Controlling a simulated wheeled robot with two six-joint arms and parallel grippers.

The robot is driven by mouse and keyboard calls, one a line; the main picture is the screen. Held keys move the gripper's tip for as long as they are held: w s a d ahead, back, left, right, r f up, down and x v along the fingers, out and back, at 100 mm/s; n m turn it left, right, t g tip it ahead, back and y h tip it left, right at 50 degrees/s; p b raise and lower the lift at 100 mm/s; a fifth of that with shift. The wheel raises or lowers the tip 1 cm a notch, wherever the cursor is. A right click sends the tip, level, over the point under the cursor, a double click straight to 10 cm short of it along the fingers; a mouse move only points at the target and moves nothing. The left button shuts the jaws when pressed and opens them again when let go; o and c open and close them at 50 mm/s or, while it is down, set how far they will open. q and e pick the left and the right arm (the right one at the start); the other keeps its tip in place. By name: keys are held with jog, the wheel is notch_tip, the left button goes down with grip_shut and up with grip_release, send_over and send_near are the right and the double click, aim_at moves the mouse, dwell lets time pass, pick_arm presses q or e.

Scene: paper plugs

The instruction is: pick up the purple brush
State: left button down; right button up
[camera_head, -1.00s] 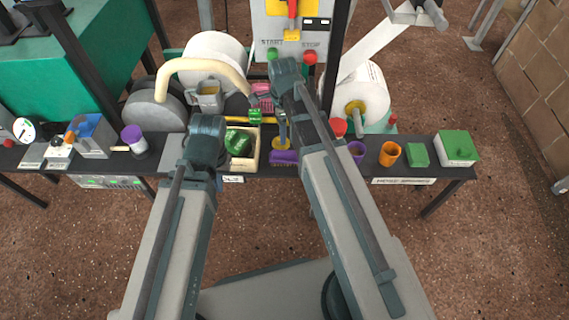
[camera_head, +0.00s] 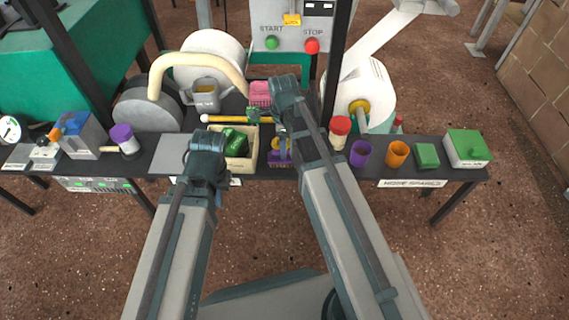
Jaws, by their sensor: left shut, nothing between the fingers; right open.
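A purple piece with a yellow part above it, which looks like the purple brush (camera_head: 279,160), is at the front edge of the dark bench, right of a cream tray (camera_head: 249,160). My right gripper (camera_head: 283,146) points down over it and is open; its fingers are partly hidden by my wrist, and I cannot tell whether they touch the brush. My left gripper (camera_head: 217,197) is shut and empty, in front of the bench near the tray's left side, mostly hidden under my wrist.
The tray holds green items. A yellow stick (camera_head: 228,119) lies behind it. Right are a red-lidded jar (camera_head: 339,130), a purple cup (camera_head: 361,152) and an orange cup (camera_head: 397,153). A dark post rises behind.

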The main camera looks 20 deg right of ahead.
notch_tip(320, 180, down, 5)
jog(key=b, duration=0.5)
jog(key=shift+s+d+f, duration=0.1)
jog(key=shift+d+f, duration=0.05)
grip_shut()
